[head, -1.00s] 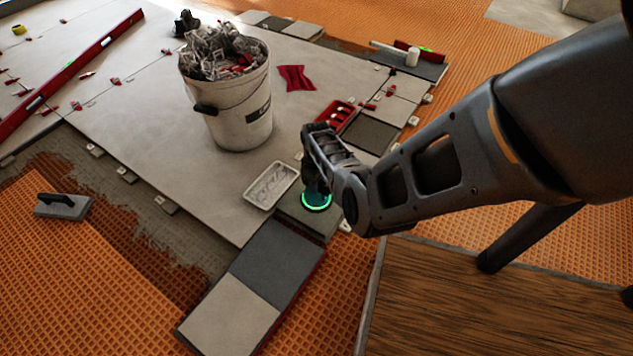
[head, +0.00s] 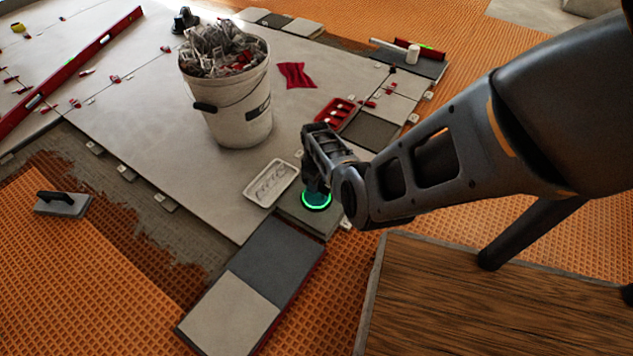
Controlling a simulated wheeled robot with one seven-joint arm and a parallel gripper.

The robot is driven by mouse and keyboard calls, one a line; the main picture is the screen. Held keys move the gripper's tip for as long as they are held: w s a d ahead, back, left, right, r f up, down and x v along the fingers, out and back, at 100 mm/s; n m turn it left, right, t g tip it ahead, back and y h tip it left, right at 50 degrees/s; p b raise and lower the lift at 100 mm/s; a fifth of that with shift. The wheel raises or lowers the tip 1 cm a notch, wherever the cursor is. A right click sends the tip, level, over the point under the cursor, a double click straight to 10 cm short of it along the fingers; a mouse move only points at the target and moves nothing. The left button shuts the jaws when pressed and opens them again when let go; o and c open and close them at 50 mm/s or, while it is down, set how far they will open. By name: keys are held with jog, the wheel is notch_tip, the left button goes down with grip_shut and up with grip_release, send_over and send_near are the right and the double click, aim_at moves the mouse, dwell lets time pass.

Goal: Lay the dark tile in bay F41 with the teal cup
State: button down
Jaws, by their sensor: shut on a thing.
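My gripper (head: 322,165) is shut on the teal cup (head: 316,197), which has a bright green ring at its base. The cup stands on a grey-green tile (head: 301,216) beside the large pale slab. Whether this tile is seated flat in its bay or held just above it, I cannot tell. Another dark tile (head: 371,132) lies further back, past my wrist. A dark grey tile (head: 276,251) lies in front, next to a light tile (head: 228,313). No bay label is readable. My wrist hides part of the tile's right side.
A white bucket of clips (head: 231,100) stands on the pale slab. A white tray (head: 271,183) lies just left of the cup, and a red tray (head: 335,115) lies behind it. A trowel (head: 62,204) and a long red level (head: 75,66) lie left. A wooden surface (head: 480,300) is at front right.

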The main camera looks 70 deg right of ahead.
jog(key=shift+f, duration=0.5)
dwell(0.8)
jog(key=c, duration=0.8)
grip_release()
notch_tip(320, 180, up, 8)
jog(key=p, duration=0.5)
jog(key=shift+f, duration=0.15)
